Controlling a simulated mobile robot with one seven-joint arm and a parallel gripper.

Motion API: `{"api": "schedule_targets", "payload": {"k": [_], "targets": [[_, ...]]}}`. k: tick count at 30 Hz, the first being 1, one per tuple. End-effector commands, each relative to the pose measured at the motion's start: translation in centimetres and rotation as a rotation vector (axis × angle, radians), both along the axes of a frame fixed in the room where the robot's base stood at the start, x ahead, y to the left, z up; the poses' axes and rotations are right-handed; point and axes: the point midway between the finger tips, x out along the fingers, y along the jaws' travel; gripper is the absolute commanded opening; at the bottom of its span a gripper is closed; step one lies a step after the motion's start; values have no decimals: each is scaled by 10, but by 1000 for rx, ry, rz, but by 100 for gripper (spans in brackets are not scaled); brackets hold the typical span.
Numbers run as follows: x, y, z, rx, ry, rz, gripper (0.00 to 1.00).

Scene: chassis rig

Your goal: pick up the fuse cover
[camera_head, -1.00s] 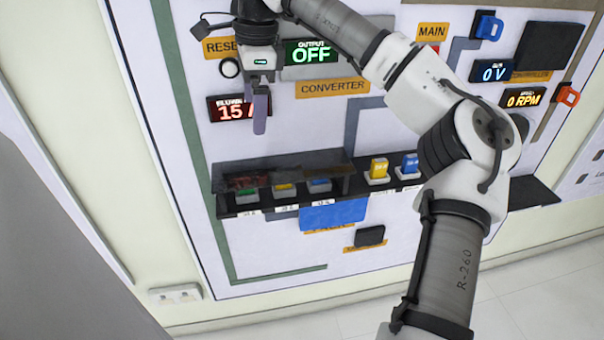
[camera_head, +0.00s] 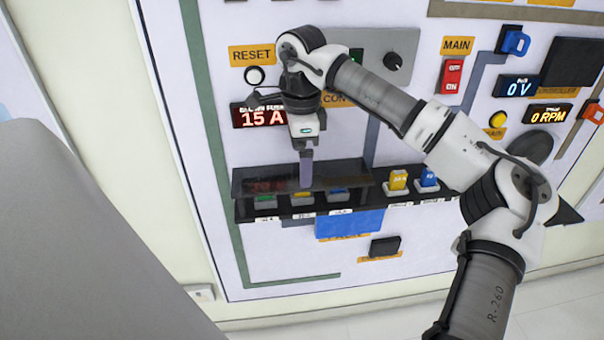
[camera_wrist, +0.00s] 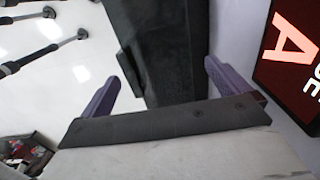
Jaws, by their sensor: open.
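The fuse cover (camera_head: 345,173) is a dark, smoky, see-through housing over the left part of the fuse shelf on the wall panel. A green, a yellow and a blue fuse show dimly under it. My gripper (camera_head: 306,180) points down at the cover's middle and overlaps it in the head view. In the wrist view, the two purple fingers (camera_wrist: 160,90) are spread apart, with the dark cover (camera_wrist: 175,45) showing between them. I cannot tell whether the fingers touch it.
A red 15 A display (camera_head: 262,117) is just above left of the cover and close beside the fingers in the wrist view. Uncovered yellow (camera_head: 398,180) and blue (camera_head: 428,178) fuses stand to the right. A blue plate (camera_head: 349,223) is below the shelf.

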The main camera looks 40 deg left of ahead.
Motion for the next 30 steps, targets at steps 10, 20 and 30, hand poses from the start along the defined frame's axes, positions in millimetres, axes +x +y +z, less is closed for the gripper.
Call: {"api": "schedule_targets", "payload": {"k": [10, 20, 30], "targets": [[0, -1, -27, 1, 0, 0, 100], [0, -1, -26, 1, 0, 0, 72], [0, -1, -26, 1, 0, 0, 51]]}}
